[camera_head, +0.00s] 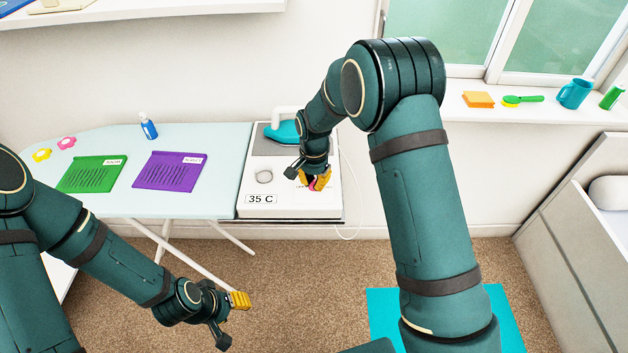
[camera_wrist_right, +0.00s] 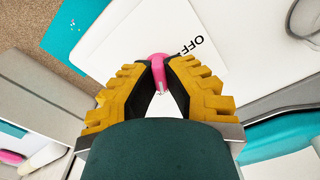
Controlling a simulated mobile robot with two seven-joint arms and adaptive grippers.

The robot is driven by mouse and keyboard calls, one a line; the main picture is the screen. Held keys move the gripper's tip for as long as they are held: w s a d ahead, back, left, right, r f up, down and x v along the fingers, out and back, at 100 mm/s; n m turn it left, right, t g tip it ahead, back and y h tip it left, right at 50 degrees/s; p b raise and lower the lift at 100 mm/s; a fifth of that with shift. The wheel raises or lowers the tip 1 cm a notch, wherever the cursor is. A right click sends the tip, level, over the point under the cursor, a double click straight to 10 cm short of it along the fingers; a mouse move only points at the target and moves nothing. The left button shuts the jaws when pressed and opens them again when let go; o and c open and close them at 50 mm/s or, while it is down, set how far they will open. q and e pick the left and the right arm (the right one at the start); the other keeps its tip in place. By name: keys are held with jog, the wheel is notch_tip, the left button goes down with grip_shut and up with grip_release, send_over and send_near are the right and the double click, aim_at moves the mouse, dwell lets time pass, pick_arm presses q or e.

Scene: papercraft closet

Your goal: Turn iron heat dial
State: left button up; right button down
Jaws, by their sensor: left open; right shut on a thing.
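The iron's white base station (camera_head: 285,200) stands at the right end of the ironing board, with a "35 C" label at its front left. The teal iron (camera_head: 284,132) rests at its back. The pink dial (camera_wrist_right: 158,66) sits on the white panel, with the letters "OFF" beside it in the right wrist view; in the head view it is mostly hidden by my gripper. My right gripper (camera_wrist_right: 158,78) is shut on the pink dial, a fingertip on each side. My left gripper (camera_head: 238,301) is open and empty, low over the carpet in front of the board.
The ironing board (camera_head: 222,135) carries a green folded cloth (camera_head: 93,174), a purple one (camera_head: 169,170) and a blue bottle (camera_head: 148,127). A white cord (camera_head: 357,200) hangs right of the station. The windowsill (camera_head: 460,106) holds several small items. Open carpet lies in front.

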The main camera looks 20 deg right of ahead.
aim_at(314, 182)
jog(key=shift+s+f, duration=0.1)
jog(key=c, duration=1)
grip_release()
jog(key=shift+r, duration=0.55)
notch_tip(314, 182, up, 11)
